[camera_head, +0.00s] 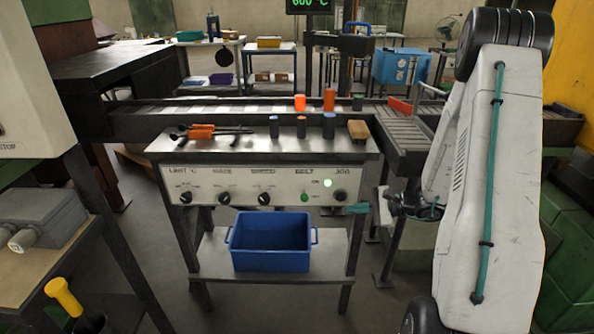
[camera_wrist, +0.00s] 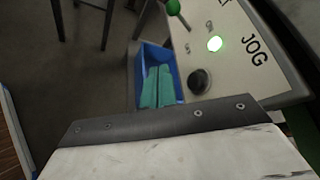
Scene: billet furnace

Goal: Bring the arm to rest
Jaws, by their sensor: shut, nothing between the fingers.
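My white arm stands at the right of the head view, with its wrist low beside the right end of the control panel (camera_head: 262,187). My gripper (camera_head: 350,209) points left there, its teal fingers together and empty, in front of the panel's lower right edge. In the wrist view the two teal fingers of my gripper (camera_wrist: 157,86) lie side by side, with the blue bin (camera_wrist: 146,57) behind and below them. The black jog knob (camera_wrist: 200,81) and a lit green lamp (camera_wrist: 215,43) are close to the right of the fingers. I cannot tell the exact gap to the panel.
The blue bin (camera_head: 270,246) sits on the lower shelf (camera_head: 212,262). A roller conveyor (camera_head: 402,130) and glowing orange billets (camera_head: 329,99) lie behind.

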